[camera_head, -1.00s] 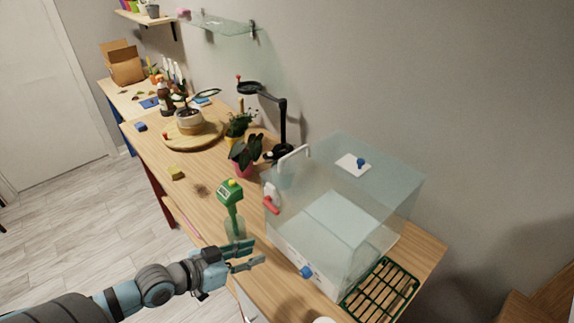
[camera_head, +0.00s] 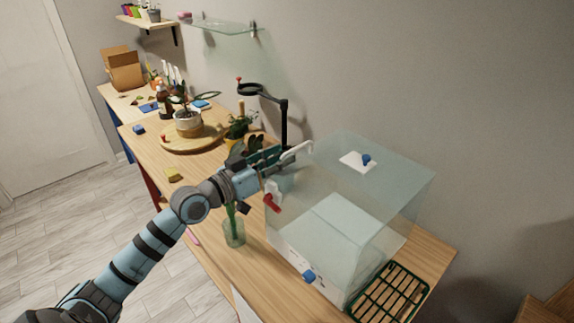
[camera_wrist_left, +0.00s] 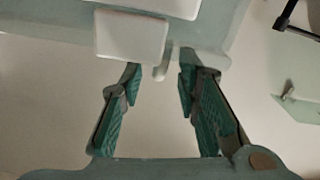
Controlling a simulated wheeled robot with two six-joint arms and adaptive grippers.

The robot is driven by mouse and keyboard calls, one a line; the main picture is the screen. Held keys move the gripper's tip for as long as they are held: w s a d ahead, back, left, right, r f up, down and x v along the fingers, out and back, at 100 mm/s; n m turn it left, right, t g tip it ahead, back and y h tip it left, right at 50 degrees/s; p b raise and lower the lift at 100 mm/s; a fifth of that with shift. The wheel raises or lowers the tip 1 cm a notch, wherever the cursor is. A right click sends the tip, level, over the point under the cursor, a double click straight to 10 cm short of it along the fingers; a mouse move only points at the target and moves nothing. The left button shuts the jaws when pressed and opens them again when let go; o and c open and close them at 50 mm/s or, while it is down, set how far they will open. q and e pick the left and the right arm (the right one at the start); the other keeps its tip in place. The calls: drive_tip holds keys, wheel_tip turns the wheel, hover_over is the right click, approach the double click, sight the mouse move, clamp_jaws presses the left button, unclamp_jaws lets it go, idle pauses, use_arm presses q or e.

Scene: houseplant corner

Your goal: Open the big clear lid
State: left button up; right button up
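The big clear lid (camera_head: 395,172) forms the top of a clear box (camera_head: 390,240) on the bench and looks shut. A white handle (camera_head: 297,150) stands at its left edge. My left gripper (camera_head: 280,156) is at this handle, fingers apart. In the left wrist view the open fingers (camera_wrist_left: 160,78) have a gap between them, and a white block (camera_wrist_left: 130,36) lies just beyond their tips. I cannot tell whether they touch the handle. My right gripper is not in view.
A red latch-like lever (camera_head: 271,203) and a blue knob (camera_head: 308,276) are on the box. A black stand (camera_head: 283,125) and potted plants (camera_head: 238,127) are close behind my gripper. A green rack (camera_head: 390,292) lies at the right.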

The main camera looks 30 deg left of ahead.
use_arm(q)
drive_tip(key=shift+x, duration=1.4)
drive_tip(key=shift+c, duration=0.4)
clamp_jaws()
